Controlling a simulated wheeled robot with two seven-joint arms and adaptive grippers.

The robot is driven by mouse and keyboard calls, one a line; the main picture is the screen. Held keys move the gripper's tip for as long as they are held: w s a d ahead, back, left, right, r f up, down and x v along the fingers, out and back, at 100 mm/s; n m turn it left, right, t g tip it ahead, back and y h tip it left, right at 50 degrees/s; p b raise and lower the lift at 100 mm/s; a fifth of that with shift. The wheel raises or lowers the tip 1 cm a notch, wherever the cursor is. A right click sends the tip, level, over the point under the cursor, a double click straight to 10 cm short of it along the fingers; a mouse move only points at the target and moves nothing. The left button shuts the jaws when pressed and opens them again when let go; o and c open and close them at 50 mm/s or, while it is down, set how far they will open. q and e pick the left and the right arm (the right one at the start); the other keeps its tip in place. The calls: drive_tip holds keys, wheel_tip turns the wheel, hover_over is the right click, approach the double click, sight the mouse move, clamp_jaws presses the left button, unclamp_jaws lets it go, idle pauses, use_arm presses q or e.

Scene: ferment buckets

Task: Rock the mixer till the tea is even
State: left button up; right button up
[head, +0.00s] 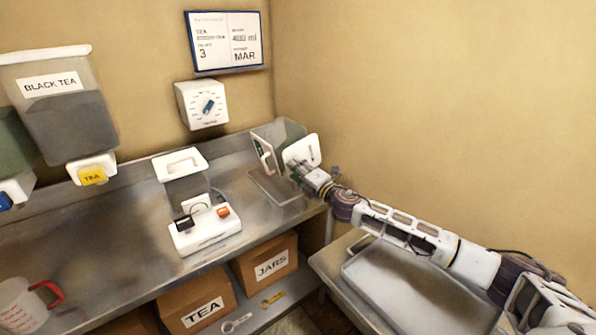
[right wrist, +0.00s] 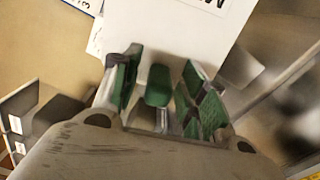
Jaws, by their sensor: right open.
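A clear tilted container (head: 282,133) with white end plates stands at the back right of the steel counter, over a grey tray (head: 265,188); it looks like the mixer, though I cannot be sure. My right gripper (head: 291,165) is at its near side, close to the white plate (head: 304,151). In the right wrist view my right gripper (right wrist: 163,95) shows green pads spread apart, with a white panel (right wrist: 180,35) just beyond them. I cannot tell whether they touch it. The tea inside the container is not clear to see. My left gripper is out of view.
A white machine (head: 205,232) with a black and an orange control holds a lidded jar left of the container. Dispensers, one marked BLACK TEA (head: 62,100), hang on the left. A dial timer (head: 203,105) is on the wall. A measuring jug (head: 22,305) stands front left.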

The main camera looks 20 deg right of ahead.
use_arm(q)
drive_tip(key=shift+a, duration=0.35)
use_arm(e)
clamp_jaws()
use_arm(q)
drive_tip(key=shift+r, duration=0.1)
